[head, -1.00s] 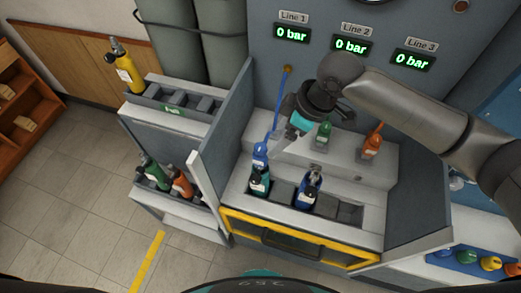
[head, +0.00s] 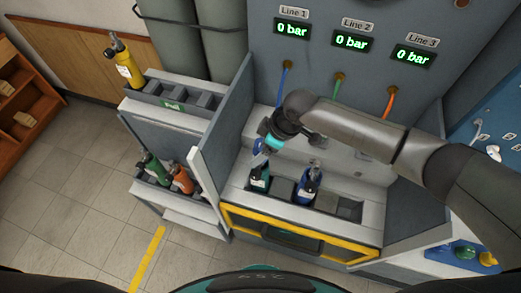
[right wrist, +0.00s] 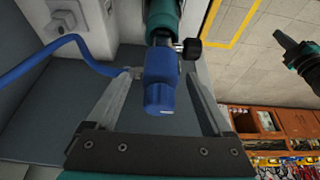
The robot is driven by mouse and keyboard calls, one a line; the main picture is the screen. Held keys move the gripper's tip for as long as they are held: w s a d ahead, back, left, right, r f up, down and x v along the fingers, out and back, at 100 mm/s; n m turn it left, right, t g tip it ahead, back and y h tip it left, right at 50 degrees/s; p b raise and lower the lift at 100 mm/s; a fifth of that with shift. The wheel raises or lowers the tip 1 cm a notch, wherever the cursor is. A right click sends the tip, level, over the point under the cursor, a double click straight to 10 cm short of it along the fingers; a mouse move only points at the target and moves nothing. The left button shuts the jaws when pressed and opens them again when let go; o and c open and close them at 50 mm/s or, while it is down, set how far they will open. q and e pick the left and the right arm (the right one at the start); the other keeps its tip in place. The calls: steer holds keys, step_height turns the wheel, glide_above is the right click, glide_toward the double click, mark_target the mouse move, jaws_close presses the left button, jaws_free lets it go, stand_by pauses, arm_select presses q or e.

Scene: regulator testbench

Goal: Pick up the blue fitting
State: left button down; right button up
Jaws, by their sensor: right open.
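The blue fitting (right wrist: 160,82) is a short blue block with a round knob end, seen in the right wrist view. A blue hose (right wrist: 40,55) runs to its left side. It sits in line with a teal-bodied regulator (right wrist: 163,18), which stands in the bench slots in the head view (head: 259,180). My right gripper (right wrist: 160,95) is open, with one finger on each side of the fitting. In the head view, my gripper (head: 265,143) hides most of the fitting. A dark gripper-like part, probably my left gripper (right wrist: 300,55), shows at the right edge of the wrist view.
A blue regulator (head: 308,186) stands to the right in the bench slots. A divider wall (head: 228,115) rises at the left. A yellow-framed front edge (head: 300,238) borders the bench. A yellow cylinder (head: 124,65) stands on the left rack. Green and orange hoses hang from the panel.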

steer(key=shift+a+f, duration=0.1)
steer(key=shift+f, duration=0.05)
steer(key=shift+c, duration=0.3)
jaws_close()
stand_by(0.4)
